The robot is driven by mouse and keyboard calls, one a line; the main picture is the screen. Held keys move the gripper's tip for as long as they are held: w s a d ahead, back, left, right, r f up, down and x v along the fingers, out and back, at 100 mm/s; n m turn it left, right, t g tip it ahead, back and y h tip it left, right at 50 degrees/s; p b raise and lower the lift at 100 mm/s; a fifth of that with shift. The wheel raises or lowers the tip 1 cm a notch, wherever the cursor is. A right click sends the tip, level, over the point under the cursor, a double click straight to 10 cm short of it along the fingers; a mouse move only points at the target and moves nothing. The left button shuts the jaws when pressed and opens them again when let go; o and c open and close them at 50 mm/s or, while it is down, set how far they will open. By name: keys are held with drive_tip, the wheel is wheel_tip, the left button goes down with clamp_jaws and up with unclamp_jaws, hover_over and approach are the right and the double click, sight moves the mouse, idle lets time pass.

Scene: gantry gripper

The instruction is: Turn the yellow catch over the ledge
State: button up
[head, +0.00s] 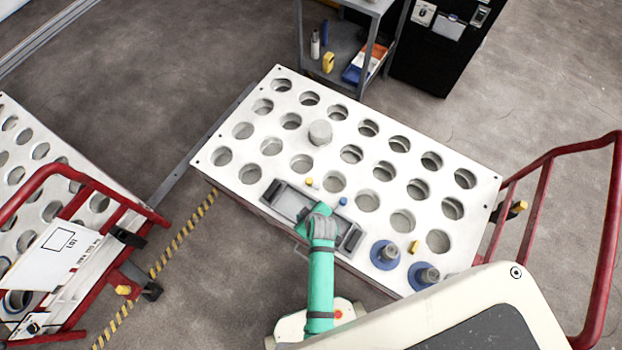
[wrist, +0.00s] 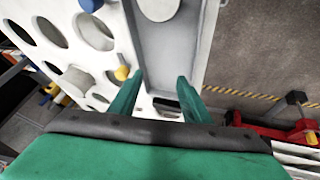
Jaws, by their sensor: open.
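A small yellow catch (head: 309,181) sits on the white perforated table, at the back edge of a long grey tray (head: 283,203). It shows in the wrist view as a yellow knob (wrist: 122,73), left of my fingers. A small blue knob (head: 343,201) sits farther right along the same edge, and in the wrist view a blue knob (wrist: 90,4) is at the top. My gripper (wrist: 160,77) is open, its two green fingers apart with nothing seen between them. In the head view my arm hides part of the tray. I cannot tell which edge is the ledge.
Two blue discs with grey knobs (head: 385,254) and another yellow piece (head: 414,247) stand at the table's right end. A red rail (head: 545,200) is at the right. A red cart (head: 80,230) stands at the left. A shelf (head: 345,55) is behind.

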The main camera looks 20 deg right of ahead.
drive_tip(key=n+g+y, duration=0.1)
drive_tip(key=n+g, duration=0.1)
approach(310, 180)
drive_tip(key=s, duration=0.1)
drive_tip(key=s+a+f, duration=0.2)
drive_tip(key=shift+s+a, duration=0.2)
drive_tip(key=shift+s, duration=0.15)
drive_tip(key=w+d+r+n+g+y, duration=0.1)
drive_tip(key=w+d+r+n+y, duration=0.1)
drive_tip(key=w+d+r, duration=0.25)
drive_tip(key=x, duration=1)
drive_tip(key=shift+s+a+f, duration=0.1)
drive_tip(key=shift+s+f, duration=0.05)
drive_tip(key=shift+f, duration=0.35)
drive_tip(key=shift+c, duration=0.3)
drive_tip(key=c, duration=1)
